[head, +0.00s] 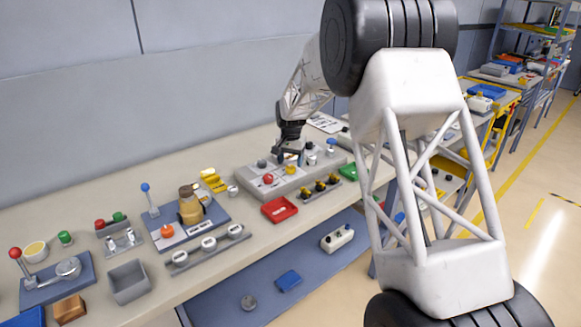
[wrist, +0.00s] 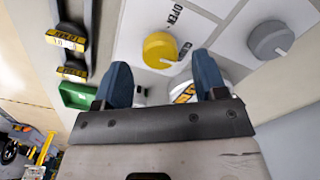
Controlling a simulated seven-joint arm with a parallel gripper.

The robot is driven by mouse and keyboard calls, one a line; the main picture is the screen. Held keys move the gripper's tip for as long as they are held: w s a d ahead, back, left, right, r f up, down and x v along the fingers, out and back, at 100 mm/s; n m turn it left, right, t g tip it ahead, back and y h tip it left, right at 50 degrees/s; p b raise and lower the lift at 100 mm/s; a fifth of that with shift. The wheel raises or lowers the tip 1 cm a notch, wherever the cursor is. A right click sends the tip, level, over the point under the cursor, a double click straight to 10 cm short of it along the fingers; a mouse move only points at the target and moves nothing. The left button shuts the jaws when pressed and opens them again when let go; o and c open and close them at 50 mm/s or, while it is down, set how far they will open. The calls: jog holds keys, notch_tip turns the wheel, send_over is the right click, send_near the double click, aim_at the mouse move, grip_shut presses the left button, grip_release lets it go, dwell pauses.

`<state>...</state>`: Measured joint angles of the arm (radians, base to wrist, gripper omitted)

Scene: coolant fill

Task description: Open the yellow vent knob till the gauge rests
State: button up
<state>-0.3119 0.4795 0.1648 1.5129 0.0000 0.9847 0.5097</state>
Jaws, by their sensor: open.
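The yellow vent knob (wrist: 159,48) sits on a white plate in the wrist view, with a pale pointer mark at its lower right edge. The word "OPEN" is printed beside it, to the upper right. My gripper (wrist: 162,65) is open, its two blue fingers apart, with the knob showing between and just beyond the fingertips. It does not visibly touch the knob. In the head view my gripper (head: 287,157) is over the grey panel box (head: 248,184). A round white part with a yellow-black mark (wrist: 186,93) is partly hidden between the fingers; I cannot tell whether it is the gauge.
A grey knob (wrist: 268,39) is right of the yellow one. Black parts with yellow labels (wrist: 66,40) and a green tray (wrist: 77,95) lie left. In the head view, a red tray (head: 279,210) stands before the box, and the bench holds other fixtures to the left.

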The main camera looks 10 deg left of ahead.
jog(key=shift+f, duration=1.35)
jog(key=shift+c, duration=0.4)
jog(key=c, duration=0.8)
jog(key=shift+c, duration=0.2)
